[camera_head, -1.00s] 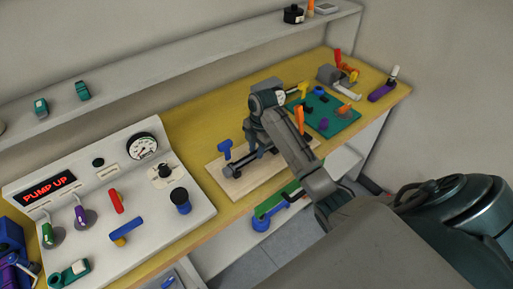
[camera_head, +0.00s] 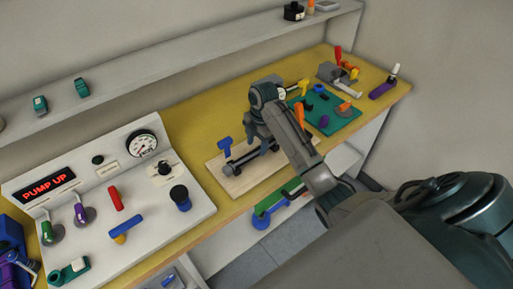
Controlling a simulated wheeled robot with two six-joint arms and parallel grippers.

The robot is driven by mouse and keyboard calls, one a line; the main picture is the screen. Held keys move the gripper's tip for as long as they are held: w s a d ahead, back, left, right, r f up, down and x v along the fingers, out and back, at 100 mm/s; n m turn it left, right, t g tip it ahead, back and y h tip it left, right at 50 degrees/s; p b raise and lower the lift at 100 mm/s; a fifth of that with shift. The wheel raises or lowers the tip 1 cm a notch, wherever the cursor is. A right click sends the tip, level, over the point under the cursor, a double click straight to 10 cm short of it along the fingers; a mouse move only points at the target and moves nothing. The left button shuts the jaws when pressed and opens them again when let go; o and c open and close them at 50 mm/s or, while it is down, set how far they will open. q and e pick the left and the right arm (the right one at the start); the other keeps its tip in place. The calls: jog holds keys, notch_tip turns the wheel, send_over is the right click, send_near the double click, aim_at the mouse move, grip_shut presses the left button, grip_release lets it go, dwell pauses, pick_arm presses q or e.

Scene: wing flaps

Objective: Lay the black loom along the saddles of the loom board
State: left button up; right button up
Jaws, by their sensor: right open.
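The loom board (camera_head: 237,187) is a pale wooden board lying on the yellow bench. The black loom (camera_head: 243,157) is a dark, thin bundle running lengthwise over the board, its left end in clear sight. My right gripper (camera_head: 262,146) reaches down over the middle of the board, right at the loom, with its jaws open. Its fingers and arm hide the right part of the loom and most of the saddles, so I cannot tell how the loom sits in them. A blue T-shaped piece (camera_head: 225,146) stands at the board's back left. My left gripper is out of view.
A white control panel (camera_head: 150,205) with a gauge and levers stands left of the board. A green board (camera_head: 342,121) with small coloured parts lies to the right. A shelf (camera_head: 180,62) runs behind. Bare yellow bench (camera_head: 200,120) lies behind the board.

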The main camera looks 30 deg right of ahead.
aim_at(258, 149)
jog(key=r, duration=0.1)
jog(key=r+p, duration=0.1)
jog(key=r, duration=0.2)
jog(key=shift+d+r+p, duration=0.25)
jog(key=shift+p, duration=0.1)
jog(key=r+p, duration=0.1)
jog(key=r, duration=0.1)
jog(key=r+p, duration=0.1)
jog(key=p, duration=0.1)
jog(key=r+p, duration=0.2)
jog(key=shift+d+r, duration=0.35)
